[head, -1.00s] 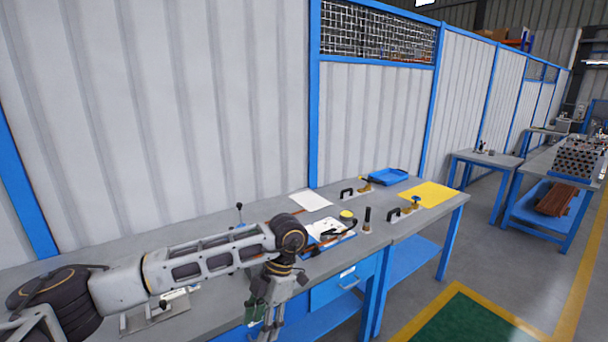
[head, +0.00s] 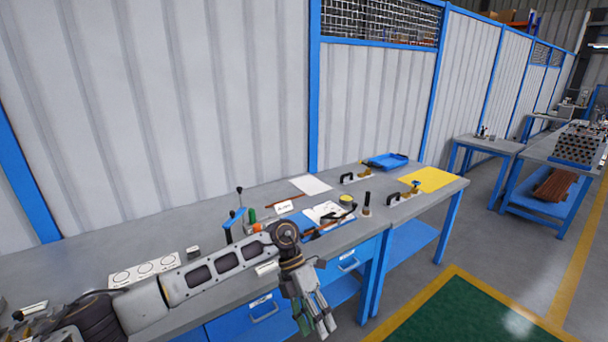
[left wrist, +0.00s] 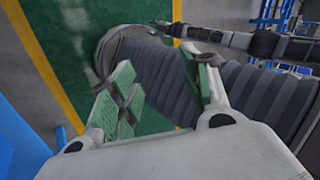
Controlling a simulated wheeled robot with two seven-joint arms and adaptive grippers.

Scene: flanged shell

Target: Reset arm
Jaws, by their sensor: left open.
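My left arm comes in from the left over the workbench (head: 220,311) in the head view. My left gripper (head: 318,325) hangs from its wrist in front of the bench's front edge, pointing down. It is open. In the left wrist view its green-padded fingers (left wrist: 158,92) are spread with nothing held between them. Dark ribbed parts of my own body show behind the fingers there. My right gripper is not seen in the head view.
On the bench are a blue tray (head: 386,161), a yellow sheet (head: 431,180), a white sheet (head: 311,185), black-handled clamps and a white plate with circles (head: 145,271). A wall stands behind. A green floor area (head: 455,315) lies in front, clear.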

